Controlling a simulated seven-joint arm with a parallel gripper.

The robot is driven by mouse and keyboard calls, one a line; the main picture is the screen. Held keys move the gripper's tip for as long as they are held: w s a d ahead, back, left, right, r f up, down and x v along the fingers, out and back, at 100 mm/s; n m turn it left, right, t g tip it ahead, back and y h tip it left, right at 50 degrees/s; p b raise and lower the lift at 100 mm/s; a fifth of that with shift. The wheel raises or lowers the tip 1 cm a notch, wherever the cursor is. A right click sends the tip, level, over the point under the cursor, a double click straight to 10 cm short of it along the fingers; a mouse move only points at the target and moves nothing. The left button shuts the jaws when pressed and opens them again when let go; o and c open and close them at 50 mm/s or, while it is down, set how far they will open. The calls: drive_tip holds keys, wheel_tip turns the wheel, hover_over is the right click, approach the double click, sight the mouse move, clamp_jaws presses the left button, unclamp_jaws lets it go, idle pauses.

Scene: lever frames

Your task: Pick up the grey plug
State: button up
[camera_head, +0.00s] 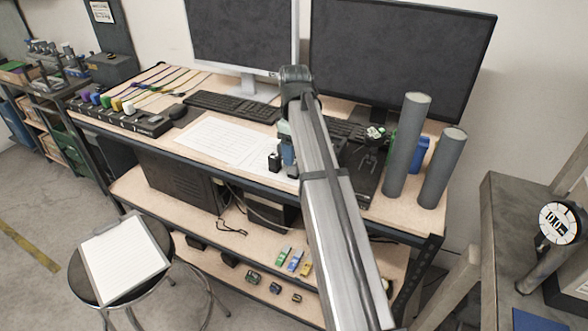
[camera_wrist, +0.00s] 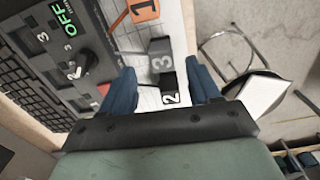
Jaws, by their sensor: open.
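The grey plug (camera_wrist: 160,58), a block marked 3, is in the middle of the wrist view, on the white sheet (camera_wrist: 182,40). A black plug (camera_wrist: 170,90) marked 2 is just nearer to me, close to or touching it. My gripper (camera_wrist: 162,73) is open, with one blue finger to each side of these plugs; no grip on either shows. In the head view the black plug (camera_head: 274,162) stands left of my gripper (camera_head: 288,157). I cannot make out the grey plug there; my arm covers much of that spot.
An orange plug (camera_wrist: 145,9) marked 1 lies beyond the grey one. A dark panel (camera_wrist: 88,62) with a green OFF display and a knob is on the left. Two grey cylinders (camera_head: 408,145) stand on the bench's right end. The paper (camera_head: 215,138) left of my arm is clear.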

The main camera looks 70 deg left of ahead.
sight(295, 161)
wheel_tip(295, 161, down, 5)
drive_tip(key=shift+s+d+r, duration=0.1)
drive_tip(key=shift+c, duration=0.3)
drive_tip(key=c, duration=1)
wheel_tip(295, 161, up, 9)
drive_tip(key=shift+f, duration=0.1)
drive_tip(key=shift+w+r, duration=0.2)
drive_tip(key=shift+r, duration=0.15)
drive_tip(key=shift+n, duration=0.3)
drive_tip(key=shift+w+a+r, duration=0.1)
drive_tip(key=shift+w+a, duration=1.1)
drive_tip(key=shift+w, duration=1.5)
drive_tip(key=shift+w+a+r, duration=0.15)
drive_tip(key=shift+w+a, duration=1.1)
drive_tip(key=shift+w, duration=1.4)
drive_tip(key=shift+w+a+r, duration=0.1)
drive_tip(key=shift+w+a, duration=1.1)
drive_tip(key=shift+w, duration=1.5)
